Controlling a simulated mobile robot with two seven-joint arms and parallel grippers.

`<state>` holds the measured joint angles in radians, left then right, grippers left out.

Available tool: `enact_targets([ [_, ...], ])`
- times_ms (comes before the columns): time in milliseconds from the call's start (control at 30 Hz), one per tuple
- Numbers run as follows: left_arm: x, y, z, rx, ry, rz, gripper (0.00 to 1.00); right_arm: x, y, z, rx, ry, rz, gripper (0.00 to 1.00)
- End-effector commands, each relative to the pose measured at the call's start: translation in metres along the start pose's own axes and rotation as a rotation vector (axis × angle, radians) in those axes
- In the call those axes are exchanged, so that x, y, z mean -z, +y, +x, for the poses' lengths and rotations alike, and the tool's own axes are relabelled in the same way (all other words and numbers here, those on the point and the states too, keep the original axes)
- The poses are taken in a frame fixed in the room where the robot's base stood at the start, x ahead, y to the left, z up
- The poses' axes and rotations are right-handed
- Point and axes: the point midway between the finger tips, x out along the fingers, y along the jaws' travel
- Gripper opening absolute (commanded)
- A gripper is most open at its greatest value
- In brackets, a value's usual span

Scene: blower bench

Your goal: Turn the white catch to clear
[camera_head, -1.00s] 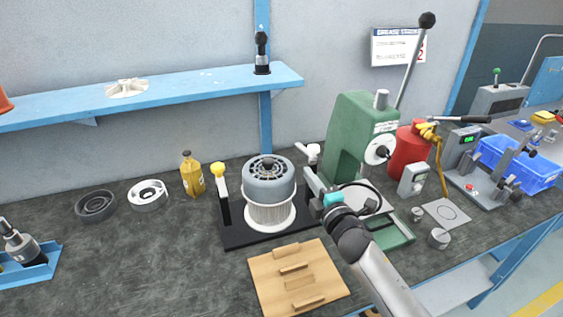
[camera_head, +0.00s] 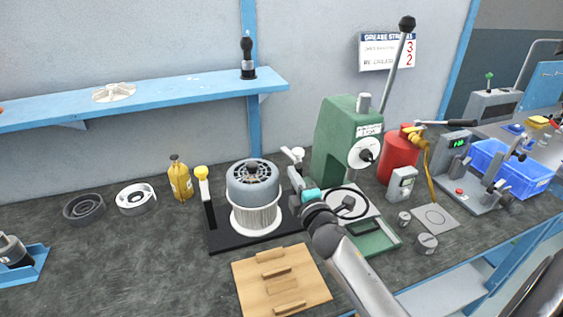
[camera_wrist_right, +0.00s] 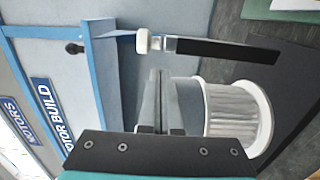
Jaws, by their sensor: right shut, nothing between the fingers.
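The white catch (camera_head: 299,153) is a white-ended piece on the right black post of the black motor fixture (camera_head: 228,240). In the right wrist view its white knob (camera_wrist_right: 143,42) sits on a metal collar at the end of the black post (camera_wrist_right: 228,51). My right gripper (camera_head: 294,173) is beside this post, close to the catch; contact cannot be told in the head view. In the wrist view its fingers (camera_wrist_right: 157,98) are together and empty, with a gap to the white knob. The grey motor (camera_head: 252,188) stands upright between the posts. My left gripper is not in view.
A green press (camera_head: 340,140) and red cylinder (camera_head: 400,155) stand to the right. A wooden tray (camera_head: 243,288) lies in front. A yellow bottle (camera_head: 180,180) stands left. The bench's left front is mostly clear.

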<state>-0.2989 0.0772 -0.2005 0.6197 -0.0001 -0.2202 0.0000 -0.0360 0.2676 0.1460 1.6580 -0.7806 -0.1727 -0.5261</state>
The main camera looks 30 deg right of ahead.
Motion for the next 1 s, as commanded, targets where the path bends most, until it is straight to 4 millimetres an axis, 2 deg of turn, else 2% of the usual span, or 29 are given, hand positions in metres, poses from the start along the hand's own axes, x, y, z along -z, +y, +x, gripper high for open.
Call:
enact_targets([
  [200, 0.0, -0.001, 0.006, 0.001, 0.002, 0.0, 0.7, 0.0, 0.0, 0.034, -0.001, 0.0, 0.0, 0.0],
  [433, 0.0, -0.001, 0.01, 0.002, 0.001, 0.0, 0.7, 0.001, -0.001, 0.059, -0.001, 0.002, 0.0, 0.0],
  [633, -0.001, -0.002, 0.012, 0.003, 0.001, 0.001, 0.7, 0.001, 0.0, 0.068, 0.0, 0.002, 0.0, 0.0],
  [1000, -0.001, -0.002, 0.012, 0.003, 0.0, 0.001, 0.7, 0.002, -0.001, 0.069, 0.0, 0.001, 0.0, 0.0],
])
